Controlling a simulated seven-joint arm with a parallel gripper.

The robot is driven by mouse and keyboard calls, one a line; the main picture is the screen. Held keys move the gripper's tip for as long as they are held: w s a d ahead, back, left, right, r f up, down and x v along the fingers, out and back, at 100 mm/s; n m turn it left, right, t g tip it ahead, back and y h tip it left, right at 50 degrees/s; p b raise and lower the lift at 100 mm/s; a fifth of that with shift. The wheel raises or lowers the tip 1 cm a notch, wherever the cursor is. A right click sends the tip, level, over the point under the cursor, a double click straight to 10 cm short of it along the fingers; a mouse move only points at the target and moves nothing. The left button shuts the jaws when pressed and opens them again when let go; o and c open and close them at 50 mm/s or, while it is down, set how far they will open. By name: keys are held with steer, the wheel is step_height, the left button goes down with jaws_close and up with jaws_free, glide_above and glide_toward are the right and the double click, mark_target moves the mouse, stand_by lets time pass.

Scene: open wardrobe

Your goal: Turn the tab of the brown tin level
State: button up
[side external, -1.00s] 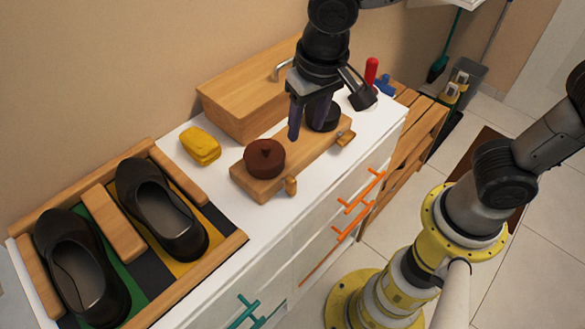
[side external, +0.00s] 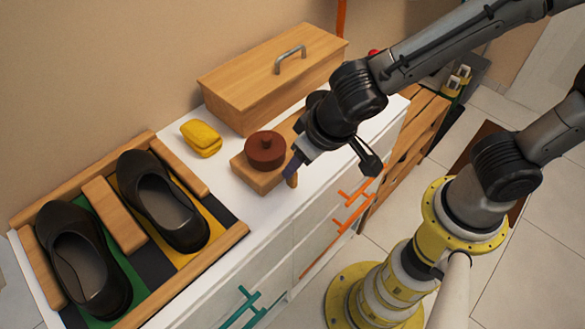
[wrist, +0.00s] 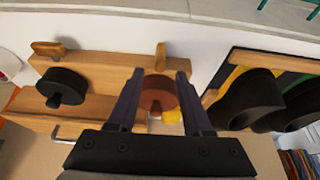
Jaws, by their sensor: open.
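The brown tin (side external: 265,149), round with a knobbed lid, sits on the near-left end of a wooden block (side external: 256,181). It also shows in the wrist view (wrist: 158,94) between my fingers in the picture. Its wooden tab (wrist: 160,57) sits on the block's front edge and stands upright, lying just beyond my fingertips. In the side view the tab (side external: 292,181) is partly hidden by my gripper. My gripper (wrist: 160,73) is open and empty, tilted towards the tab; in the side view its fingers (side external: 291,166) are beside the brown tin.
The black tin (wrist: 62,86) sits on the block's other end, with its tab (wrist: 48,48) lying level. A yellow cloth-like item (side external: 201,138) and a wooden box with a handle (side external: 270,80) stand behind. A shoe tray (side external: 240,232) lies left. White countertop is free in front.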

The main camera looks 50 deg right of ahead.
mark_target(292, 178)
steer(key=shift+x, duration=2.55)
jaws_close()
